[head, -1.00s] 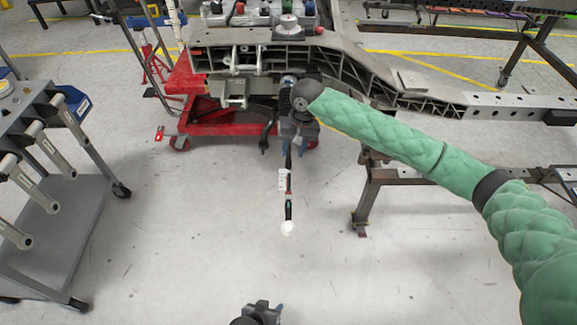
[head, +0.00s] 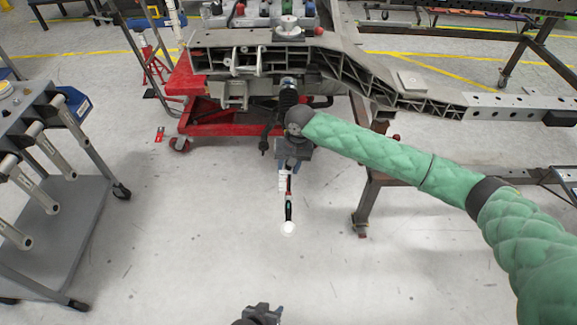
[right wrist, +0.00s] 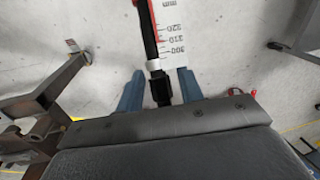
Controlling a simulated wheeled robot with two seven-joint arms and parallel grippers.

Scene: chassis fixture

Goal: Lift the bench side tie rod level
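The tie rod (head: 289,207) hangs below the chassis in the head view, a thin dark rod with red and green bands and a white round end (head: 288,228). A white millimetre scale (right wrist: 173,30) shows beside it in the right wrist view. My right gripper (head: 288,166) is at the rod's upper visible part and hides some of it. In the right wrist view its blue fingers (right wrist: 160,80) stand apart on either side of the rod's dark section, with small gaps. My left gripper (head: 264,311) is low at the bottom edge, away from the rod; its finger opening is unclear.
The grey chassis (head: 350,70) spans the top over a red lift cart (head: 195,125). A dark bellows (head: 288,95) is under it. A grey trolley (head: 60,220) stands left, and a steel stand (head: 366,200) is right of the rod. The floor between is clear.

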